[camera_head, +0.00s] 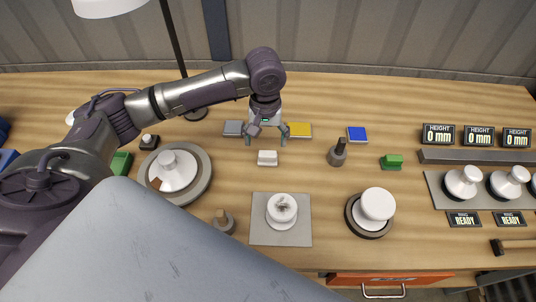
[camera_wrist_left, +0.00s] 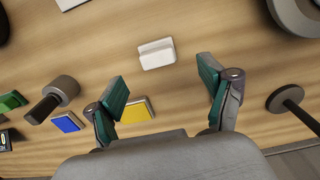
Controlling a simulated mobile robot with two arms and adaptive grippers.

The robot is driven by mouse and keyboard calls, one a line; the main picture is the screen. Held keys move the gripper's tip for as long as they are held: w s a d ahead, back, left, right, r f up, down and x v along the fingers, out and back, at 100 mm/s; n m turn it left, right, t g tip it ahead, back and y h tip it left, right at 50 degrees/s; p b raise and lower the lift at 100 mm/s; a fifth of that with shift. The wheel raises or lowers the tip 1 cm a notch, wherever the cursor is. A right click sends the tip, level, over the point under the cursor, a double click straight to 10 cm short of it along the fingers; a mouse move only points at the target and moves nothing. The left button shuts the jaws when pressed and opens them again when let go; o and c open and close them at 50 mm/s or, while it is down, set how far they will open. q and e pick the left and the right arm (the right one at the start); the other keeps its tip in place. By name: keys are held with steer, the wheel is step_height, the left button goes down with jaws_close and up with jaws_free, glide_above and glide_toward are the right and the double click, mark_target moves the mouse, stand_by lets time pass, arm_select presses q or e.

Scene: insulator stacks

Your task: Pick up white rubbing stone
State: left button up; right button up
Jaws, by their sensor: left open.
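The white rubbing stone (camera_head: 267,158) is a small white block lying on the wooden table in the head view. It also shows in the left wrist view (camera_wrist_left: 156,54), ahead of the fingertips. My left gripper (camera_head: 266,134) is open and empty, pointing down just behind the stone as seen from the head. In the left wrist view the fingers of the left gripper (camera_wrist_left: 158,80) are spread wide with teal pads, and the stone lies beyond the gap between them, apart from both. My right gripper is not in view.
A yellow block (camera_head: 299,130) and a grey block (camera_head: 233,128) lie close beside the gripper. A blue block (camera_head: 357,134), a dark-handled tool (camera_head: 338,152) and a green block (camera_head: 391,161) stand to the right. A round grey plate (camera_head: 203,179) holds a white insulator at left.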

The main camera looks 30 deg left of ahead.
mark_target(268, 153)
arm_select(q)
steer(key=shift+w+f, duration=0.2)
steer(key=shift+f, duration=0.9)
step_height(268, 153, down, 4)
steer(key=shift+d+r+p, duration=0.15)
steer(key=shift+r+p, duration=0.1)
steer(key=shift+p, duration=0.55)
steer(key=shift+w+f, duration=0.1)
steer(key=shift+f, duration=0.4)
steer(key=shift+c, duration=1.1)
steer(key=c, duration=1.1)
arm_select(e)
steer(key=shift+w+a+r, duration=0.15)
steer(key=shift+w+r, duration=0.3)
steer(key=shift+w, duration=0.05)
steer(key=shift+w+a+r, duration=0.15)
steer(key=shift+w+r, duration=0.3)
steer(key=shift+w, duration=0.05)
